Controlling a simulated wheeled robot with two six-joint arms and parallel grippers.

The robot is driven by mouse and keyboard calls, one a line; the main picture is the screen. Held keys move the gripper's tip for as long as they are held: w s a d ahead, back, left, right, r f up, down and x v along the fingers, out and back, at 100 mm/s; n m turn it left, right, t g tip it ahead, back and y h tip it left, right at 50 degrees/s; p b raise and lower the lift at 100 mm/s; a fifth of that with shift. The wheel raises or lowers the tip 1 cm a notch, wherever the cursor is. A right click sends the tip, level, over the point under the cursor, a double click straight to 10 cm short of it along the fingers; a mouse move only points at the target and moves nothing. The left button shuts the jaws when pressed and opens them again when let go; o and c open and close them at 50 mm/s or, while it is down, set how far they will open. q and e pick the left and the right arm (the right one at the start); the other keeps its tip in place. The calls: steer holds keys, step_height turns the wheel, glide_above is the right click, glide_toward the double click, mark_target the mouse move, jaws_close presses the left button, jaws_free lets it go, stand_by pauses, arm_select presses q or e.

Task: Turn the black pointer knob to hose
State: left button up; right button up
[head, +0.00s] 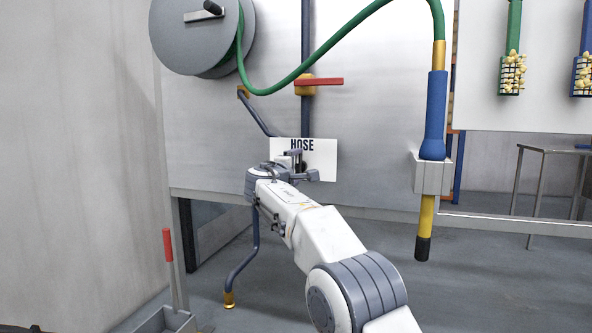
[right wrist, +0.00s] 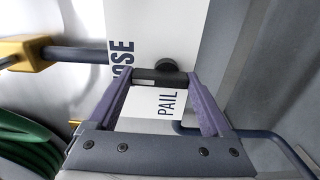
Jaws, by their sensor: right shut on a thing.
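The black pointer knob (right wrist: 167,70) sits on a white label plate (head: 323,160) on the metal wall. It shows between the fingertips of my right gripper (right wrist: 162,76), which is shut on it. In the head view my right gripper (head: 300,168) reaches the plate and hides most of the knob. The word HOSE is readable at the plate's top in the head view. The right wrist view shows HOSE at the left and PAIL below the knob. Which way the pointer faces is hard to tell. My left gripper is not in view.
A red-handled valve (head: 320,82) is above the plate. A green hose (head: 340,38) runs from a grey reel (head: 200,35) to a blue nozzle (head: 434,115) in a grey holder (head: 432,174). A dustpan (head: 165,320) stands at lower left.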

stand_by(0.4)
steer(key=o, duration=1.2)
steer(key=shift+c, duration=0.2)
steer(key=shift+s+a, duration=0.1)
steer(key=shift+s, duration=0.15)
steer(key=b+v, duration=0.3)
steer(key=v, duration=0.7)
